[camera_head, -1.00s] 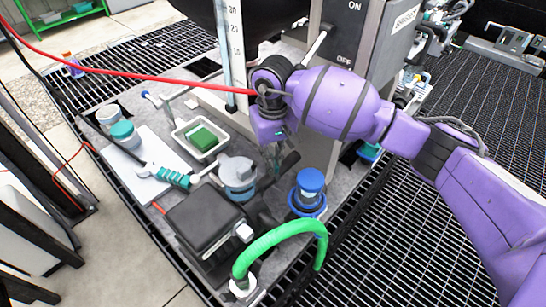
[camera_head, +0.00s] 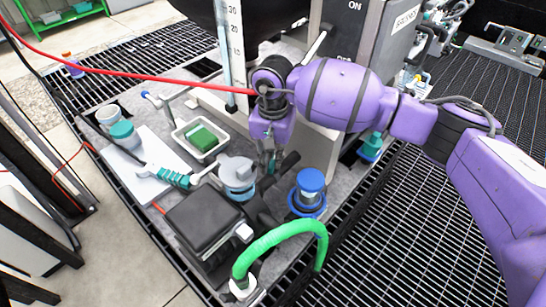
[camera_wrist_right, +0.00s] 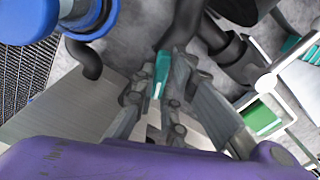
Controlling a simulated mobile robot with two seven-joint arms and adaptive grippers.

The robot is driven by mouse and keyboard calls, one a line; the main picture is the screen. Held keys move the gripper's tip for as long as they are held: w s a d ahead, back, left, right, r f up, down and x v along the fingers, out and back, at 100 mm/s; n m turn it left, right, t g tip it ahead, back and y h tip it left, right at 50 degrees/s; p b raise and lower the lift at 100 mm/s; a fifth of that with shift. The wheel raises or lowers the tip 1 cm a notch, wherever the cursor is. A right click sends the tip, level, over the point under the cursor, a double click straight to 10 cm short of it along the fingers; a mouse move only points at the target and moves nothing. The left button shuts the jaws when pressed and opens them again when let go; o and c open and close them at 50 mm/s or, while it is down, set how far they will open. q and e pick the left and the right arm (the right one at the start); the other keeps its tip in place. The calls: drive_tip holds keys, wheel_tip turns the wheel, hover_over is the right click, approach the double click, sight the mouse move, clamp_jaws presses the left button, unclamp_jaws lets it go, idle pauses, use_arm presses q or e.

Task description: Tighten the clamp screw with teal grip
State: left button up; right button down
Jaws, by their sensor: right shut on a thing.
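The clamp screw's teal grip (camera_wrist_right: 161,70) shows in the wrist view between the fingertips of my right gripper (camera_wrist_right: 160,88), which is shut on it. In the head view my right gripper (camera_head: 271,158) points down beside the pipework, left of the grey cabinet. There its fingers hide most of the grip. The screw's shaft and how far it is turned cannot be made out. My left gripper is not in view.
A blue-capped fitting (camera_head: 310,187) stands close to the right of the gripper. A white tray with a green block (camera_head: 203,137), a black box (camera_head: 203,222) and a green hose (camera_head: 282,237) are nearby.

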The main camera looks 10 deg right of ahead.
drive_tip(key=m, duration=0.4)
drive_tip(key=shift+m+p, duration=0.3)
drive_tip(key=shift+p, duration=0.05)
drive_tip(key=m, duration=0.2)
drive_tip(key=shift+r+m+p, duration=0.1)
drive_tip(key=shift+m+p, duration=0.2)
drive_tip(key=shift+m, duration=0.1)
drive_tip(key=m+p, duration=0.1)
drive_tip(key=m, duration=0.1)
drive_tip(key=shift+m, duration=0.3)
drive_tip(key=m+p, duration=0.1)
drive_tip(key=m, duration=0.2)
drive_tip(key=shift+m, duration=0.4)
drive_tip(key=m+p, duration=0.2)
drive_tip(key=m, duration=0.2)
drive_tip(key=shift+r, duration=0.1)
drive_tip(key=m+p, duration=0.1)
drive_tip(key=m, duration=0.1)
drive_tip(key=shift+m, duration=0.4)
drive_tip(key=shift+m+p, duration=0.75)
drive_tip(key=shift+m, duration=0.35)
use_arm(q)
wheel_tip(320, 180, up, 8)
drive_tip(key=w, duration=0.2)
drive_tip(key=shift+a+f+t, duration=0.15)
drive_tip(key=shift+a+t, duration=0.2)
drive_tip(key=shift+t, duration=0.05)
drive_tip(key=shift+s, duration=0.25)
use_arm(e)
drive_tip(key=shift+f, duration=0.2)
